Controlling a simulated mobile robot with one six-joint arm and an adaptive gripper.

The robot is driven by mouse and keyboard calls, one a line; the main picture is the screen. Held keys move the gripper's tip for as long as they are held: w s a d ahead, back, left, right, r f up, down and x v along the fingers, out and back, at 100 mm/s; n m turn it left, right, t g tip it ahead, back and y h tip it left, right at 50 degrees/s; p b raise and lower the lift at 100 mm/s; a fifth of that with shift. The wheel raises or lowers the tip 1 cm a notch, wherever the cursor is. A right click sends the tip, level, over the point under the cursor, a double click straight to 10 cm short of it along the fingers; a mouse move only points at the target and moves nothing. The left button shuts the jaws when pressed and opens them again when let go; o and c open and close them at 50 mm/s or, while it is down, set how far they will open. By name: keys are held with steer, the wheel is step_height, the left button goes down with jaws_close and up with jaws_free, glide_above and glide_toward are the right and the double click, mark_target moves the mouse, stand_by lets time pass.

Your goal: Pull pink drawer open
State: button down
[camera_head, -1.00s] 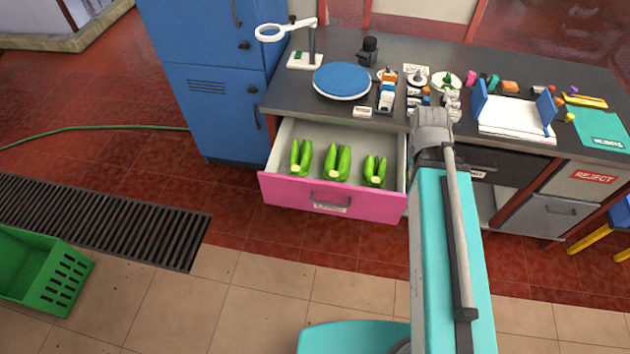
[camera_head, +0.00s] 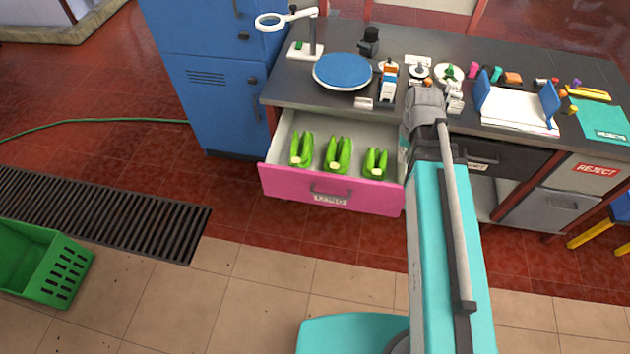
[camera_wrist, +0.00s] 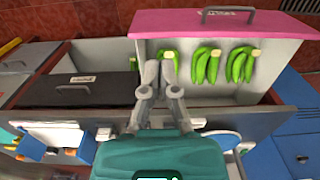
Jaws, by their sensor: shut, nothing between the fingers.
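The pink drawer (camera_head: 290,188) stands pulled out from the desk, with its handle (camera_head: 330,192) on its front. Several green bunches of fruit (camera_head: 338,155) lie inside it. In the wrist view the pink front (camera_wrist: 270,24) is at the top, with its dark handle (camera_wrist: 228,14). My gripper (camera_wrist: 161,65) is shut and empty. In the head view my arm hides the gripper's fingers.
The desk top (camera_head: 420,50) carries a blue round plate (camera_head: 342,71), a magnifier lamp (camera_head: 310,35) and small items. A dark drawer (camera_head: 500,162) is to the right. A blue cabinet (camera_head: 215,90) stands left. A green crate (camera_head: 45,265) sits on the floor.

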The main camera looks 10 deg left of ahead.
mark_target(317, 178)
steer(key=w+a+f+g+b, duration=0.1)
steer(key=w+a+f+b, duration=0.8)
steer(key=a+f+b, duration=0.2)
steer(key=w+a+f+g+b, duration=0.1)
steer(key=w+a+f+b, duration=0.8)
steer(key=a+f+b, duration=0.3)
steer(key=shift+a+f, duration=0.3)
steer(key=shift+a, duration=0.9)
steer(key=shift+f+b, duration=0.2)
steer(key=shift+b, duration=0.1)
steer(key=shift+s+f+b, duration=1.1)
steer(key=shift+f+b, duration=0.45)
steer(key=shift+s+f+b, duration=1.05)
steer(key=shift+f+b, duration=0.5)
steer(key=shift+s+f+b, duration=1.1)
steer(key=shift+f+b, duration=0.45)
